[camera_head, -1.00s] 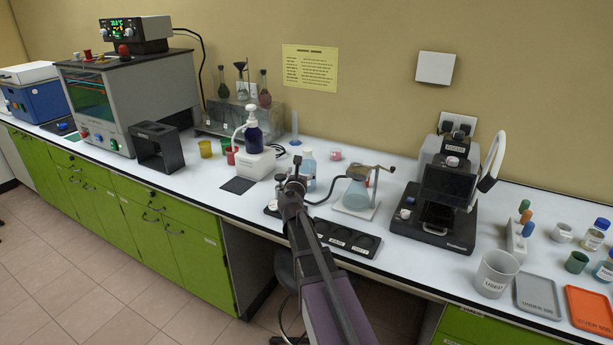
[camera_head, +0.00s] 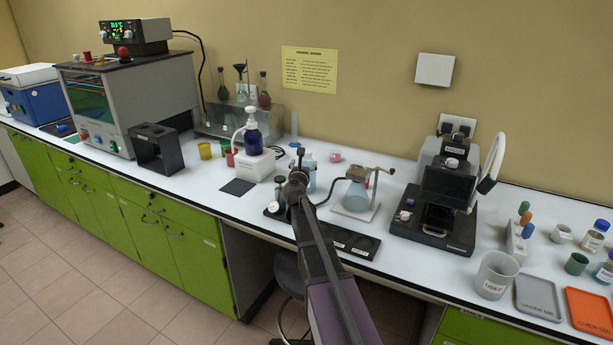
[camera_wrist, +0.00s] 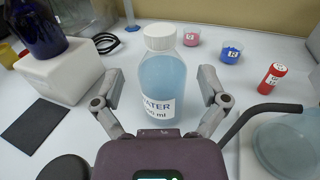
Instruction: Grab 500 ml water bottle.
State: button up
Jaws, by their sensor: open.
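The water bottle (camera_wrist: 161,82) stands upright on the white bench, clear with pale blue liquid, a white ribbed cap and a label reading "WATER" and "ml". In the head view the bottle (camera_head: 309,172) is partly hidden behind my arm. My gripper (camera_wrist: 168,85) is open in the wrist view, with one finger on each side of the bottle. Gaps show between the fingers and the bottle, and I see no contact. In the head view my gripper (camera_head: 298,160) is small and its fingers are hard to make out.
A white block (camera_wrist: 62,70) with a dark blue bottle stands left of the bottle. A flask (camera_head: 357,190) on a stand is to the right, with a dark curved tube (camera_wrist: 262,112). Pink and blue small pots and a red vial (camera_wrist: 272,77) lie behind. A black tray (camera_head: 340,238) is in front.

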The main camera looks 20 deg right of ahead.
aim_at(306, 157)
jog(key=shift+x, duration=0.85)
jog(key=shift+x, duration=2.6)
grip_shut()
